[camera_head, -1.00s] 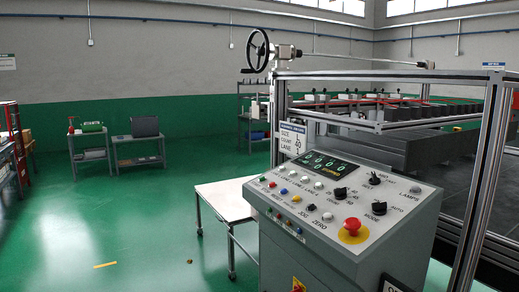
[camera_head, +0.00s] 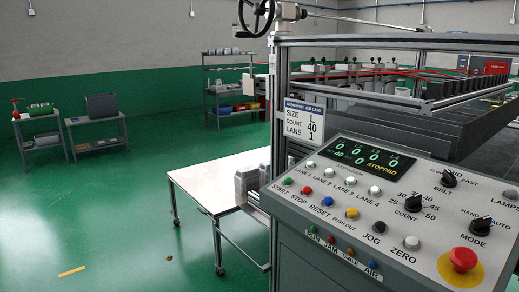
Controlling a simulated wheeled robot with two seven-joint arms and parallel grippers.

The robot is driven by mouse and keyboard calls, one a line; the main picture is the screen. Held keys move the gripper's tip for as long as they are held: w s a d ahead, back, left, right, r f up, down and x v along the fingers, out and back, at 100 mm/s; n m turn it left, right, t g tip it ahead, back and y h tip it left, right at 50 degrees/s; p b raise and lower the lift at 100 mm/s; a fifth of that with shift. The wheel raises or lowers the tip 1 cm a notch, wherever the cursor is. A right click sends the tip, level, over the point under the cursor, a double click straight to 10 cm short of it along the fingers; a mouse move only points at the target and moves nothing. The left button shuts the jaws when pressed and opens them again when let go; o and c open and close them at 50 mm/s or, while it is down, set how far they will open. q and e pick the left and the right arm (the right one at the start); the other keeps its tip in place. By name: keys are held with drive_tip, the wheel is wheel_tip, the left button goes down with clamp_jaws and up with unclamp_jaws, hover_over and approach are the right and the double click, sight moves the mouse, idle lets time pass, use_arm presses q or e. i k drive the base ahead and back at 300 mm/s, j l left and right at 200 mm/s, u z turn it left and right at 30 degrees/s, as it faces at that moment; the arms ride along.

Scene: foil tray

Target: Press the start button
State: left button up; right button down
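The control console (camera_head: 345,240) stands at the right of the head view, with a sloped light-grey panel. The green start button (camera_head: 287,181) is at the panel's left end, above the label START. Beside it are a red stop button (camera_head: 306,190) and a blue reset button (camera_head: 328,201). The display (camera_head: 362,157) reads STOPPED, with zeros in its top row and 40 below. Neither of my grippers shows in this view.
A red emergency stop (camera_head: 463,259) on a yellow base sits at the panel's right. A white table (camera_head: 215,182) stands left of the console. A metal frame (camera_head: 280,100) rises behind the console. Green floor (camera_head: 110,215) is open at the left.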

sight(287, 181)
drive_tip(key=i+j+z, duration=0.1)
drive_tip(key=i+j, duration=0.8)
drive_tip(key=j, duration=0.2)
drive_tip(key=i+l+z, duration=0.05)
